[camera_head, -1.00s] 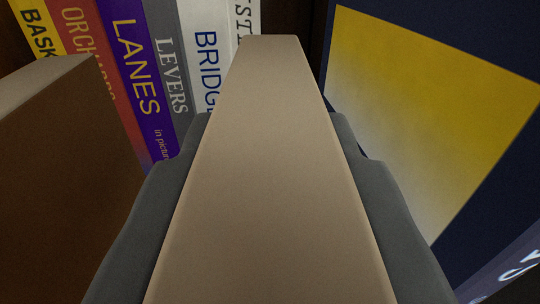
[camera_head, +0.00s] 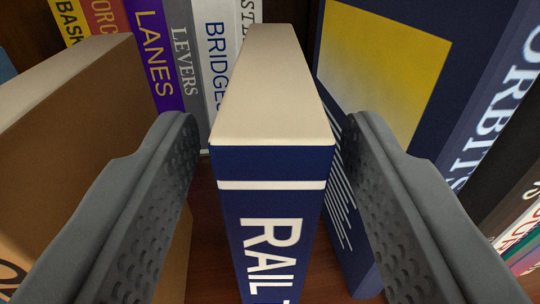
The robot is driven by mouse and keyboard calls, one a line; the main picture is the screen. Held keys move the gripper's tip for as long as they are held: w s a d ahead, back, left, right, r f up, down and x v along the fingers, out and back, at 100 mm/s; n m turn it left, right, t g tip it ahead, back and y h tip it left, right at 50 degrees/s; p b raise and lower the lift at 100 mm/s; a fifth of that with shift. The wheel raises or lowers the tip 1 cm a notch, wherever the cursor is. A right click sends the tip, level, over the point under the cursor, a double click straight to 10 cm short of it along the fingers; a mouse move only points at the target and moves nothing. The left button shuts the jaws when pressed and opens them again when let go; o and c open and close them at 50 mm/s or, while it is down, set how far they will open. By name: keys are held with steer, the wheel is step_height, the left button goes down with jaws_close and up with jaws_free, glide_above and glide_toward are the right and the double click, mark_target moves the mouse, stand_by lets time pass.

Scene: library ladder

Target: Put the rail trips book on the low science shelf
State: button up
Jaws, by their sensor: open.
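The rail trips book (camera_head: 268,210) stands upright on a dark reddish wooden shelf (camera_head: 205,235). It has a navy spine with a white band and the letters "RAIL" facing me, and pale page edges on top. The lower spine is cut off by the frame. My gripper (camera_head: 270,135) is open, with one dark grey finger on each side of the book and visible gaps between the fingers and its spine. The fingers are apart from the book.
A brown book (camera_head: 70,120) stands close at left. A navy book with a yellow panel, "ORBITS" (camera_head: 500,85), stands close at right. Several books line the back, among them a purple "LANES" (camera_head: 152,55) and a white "BRIDGES" (camera_head: 216,60). More spines show at far right.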

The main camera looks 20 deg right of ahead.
steer(key=v, duration=0.8)
steer(key=s+a+f+n+y, duration=0.1)
steer(key=s+a+f+y, duration=0.1)
steer(key=s+a+f, duration=0.6)
steer(key=s+a+f+n+y, duration=0.1)
steer(key=s+a, duration=0.4)
steer(key=s, duration=0.7)
steer(key=s+a+f+n+y, duration=0.1)
steer(key=s+a+f, duration=0.2)
steer(key=s+f, duration=0.5)
steer(key=s+a+f+n+y, duration=0.1)
steer(key=s+a+f, duration=0.3)
steer(key=s+f, duration=0.5)
steer(key=shift+a+t+y, duration=0.2)
steer(key=shift+t+y, duration=0.1)
steer(key=shift+y, duration=0.4)
steer(key=shift+s+f, duration=0.1)
